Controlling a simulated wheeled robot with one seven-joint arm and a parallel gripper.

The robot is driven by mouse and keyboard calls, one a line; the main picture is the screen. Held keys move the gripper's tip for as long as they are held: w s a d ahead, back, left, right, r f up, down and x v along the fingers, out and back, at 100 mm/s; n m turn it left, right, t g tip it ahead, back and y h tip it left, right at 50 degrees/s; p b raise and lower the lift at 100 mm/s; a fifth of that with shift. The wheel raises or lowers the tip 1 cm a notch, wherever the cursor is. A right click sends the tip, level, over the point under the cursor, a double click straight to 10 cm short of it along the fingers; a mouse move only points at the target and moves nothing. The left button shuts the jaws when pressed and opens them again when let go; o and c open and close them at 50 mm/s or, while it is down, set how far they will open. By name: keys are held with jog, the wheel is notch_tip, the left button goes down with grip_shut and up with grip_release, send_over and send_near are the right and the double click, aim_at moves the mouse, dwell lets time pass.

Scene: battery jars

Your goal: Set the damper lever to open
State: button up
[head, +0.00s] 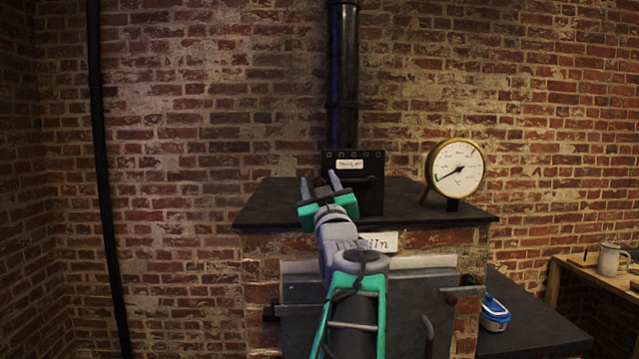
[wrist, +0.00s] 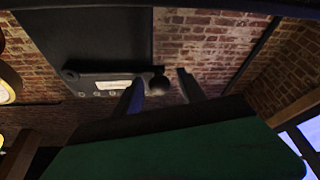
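The damper box (head: 370,200) is a dark box with a white label (head: 350,163) at the foot of the black flue pipe. Its dark lever (head: 362,181) looks roughly level across the front; its left end is hidden behind my gripper in the head view. In the wrist view, a round dark knob (wrist: 159,86) shows at the lever's end, beside the label. My gripper (head: 321,185) is open in front of the box's left side. In the wrist view its fingertips (wrist: 160,85) appear on either side of the knob; I cannot tell whether they touch it.
The box stands on the dark kiln top (head: 270,205). A brass-rimmed dial gauge (head: 459,168) stands to its right. Below are a kiln sign (head: 384,241) and a dark door (head: 410,300). A blue-and-white container (head: 494,313) and a mug (head: 609,259) are farther right.

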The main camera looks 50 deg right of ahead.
grip_shut()
jog(key=shift+f, duration=0.1)
dwell(1.1)
